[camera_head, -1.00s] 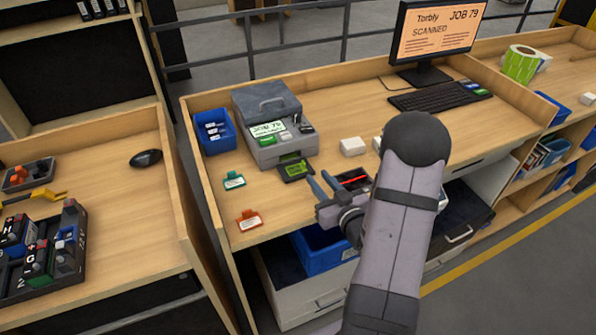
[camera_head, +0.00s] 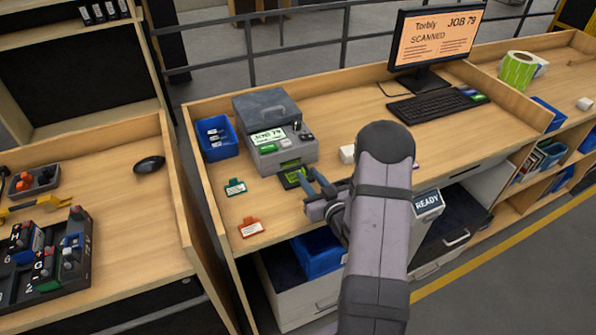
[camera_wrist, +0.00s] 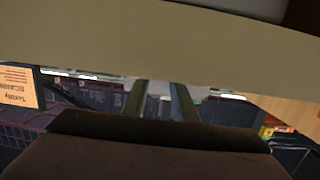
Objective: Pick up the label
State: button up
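A grey label printer (camera_head: 265,105) with a green-and-white screen reading JOB 79 stands at the left of the workbench. A small green label (camera_head: 290,164) shows at its front slot, above a dark pad with green on it (camera_head: 290,179). My gripper (camera_head: 312,182) is open and empty, its fingers pointing at the printer's front, just right of the pad. I cannot tell if the fingers touch it. In the wrist view the two fingers (camera_wrist: 160,105) stand apart with nothing clear between them; a green and red item (camera_wrist: 275,131) shows at right.
A teal tag (camera_head: 235,187) and an orange tag (camera_head: 251,228) lie left of the gripper. A blue bin (camera_head: 217,150) stands beside the printer. A white block (camera_head: 347,153) sits to the right. A READY display (camera_head: 428,204) is right of my arm. The bench front-left is otherwise clear.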

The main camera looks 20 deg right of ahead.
jog(key=shift+w+f, duration=0.1)
jog(key=shift+w, duration=0.7)
grip_shut()
jog(key=shift+r, duration=0.2)
notch_tip(320, 180, up, 10)
jog(key=b, duration=0.1)
jog(key=shift+f+b, duration=0.2)
jog(key=shift+b, duration=0.15)
jog(key=shift+s+d, duration=0.1)
jog(key=shift+d, duration=0.05)
